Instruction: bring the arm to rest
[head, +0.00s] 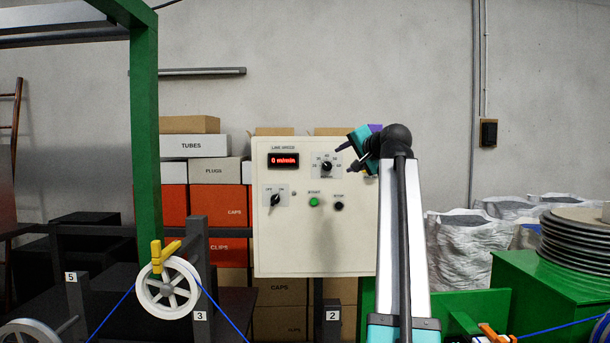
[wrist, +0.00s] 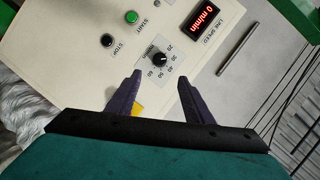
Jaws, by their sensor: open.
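My gripper (head: 344,159) is raised in front of the upper right of a cream control panel (head: 330,235) in the head view. Its two purple fingers are apart with nothing between them; they also show in the wrist view (wrist: 160,100). The speed dial (head: 327,166) is just beyond and left of the fingertips. In the wrist view the black dial (wrist: 159,60) lies ahead of the gap between the fingers, and I see clear space between them. The red display (head: 283,160) reads 0 m/min.
A green start button (head: 314,202), a black stop button (head: 339,206) and an off/on switch (head: 275,200) sit lower on the panel. A white pulley (head: 168,290) with blue cable stands at the front left. A green cabinet (head: 560,297) with a stacked reel is at the right.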

